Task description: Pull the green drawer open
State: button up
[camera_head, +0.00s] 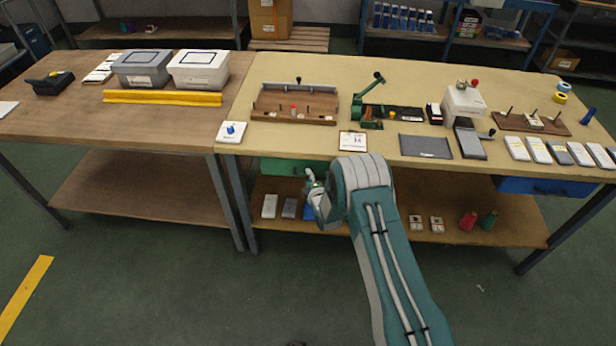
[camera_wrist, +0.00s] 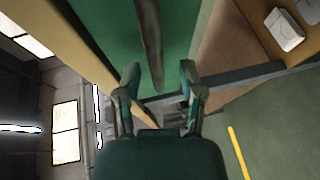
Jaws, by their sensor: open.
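The green drawer (camera_head: 275,166) sits under the front edge of the yellow table and looks shut. Its right part is hidden behind my arm in the head view. In the wrist view its green front (camera_wrist: 112,28) fills the upper middle, with a long dark handle bar (camera_wrist: 150,42) across it. My gripper (camera_wrist: 160,78) is open, its two fingers on either side of the line of the handle. The handle's end shows between the fingertips; I cannot tell whether they touch. In the head view my gripper (camera_head: 312,182) is just in front of the drawer.
The yellow tabletop (camera_head: 270,141) overhangs the drawer. A lower shelf (camera_head: 380,228) holds several boxes and spools. A blue drawer (camera_head: 545,187) is at the right. A brown table (camera_head: 120,125) stands at the left. The green floor in front is clear.

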jog(key=shift+w, duration=0.35)
jog(key=shift+w+d, duration=0.2)
jog(key=shift+d, duration=0.05)
jog(key=shift+a, duration=0.2)
grip_shut()
jog(key=shift+s+f, duration=0.15)
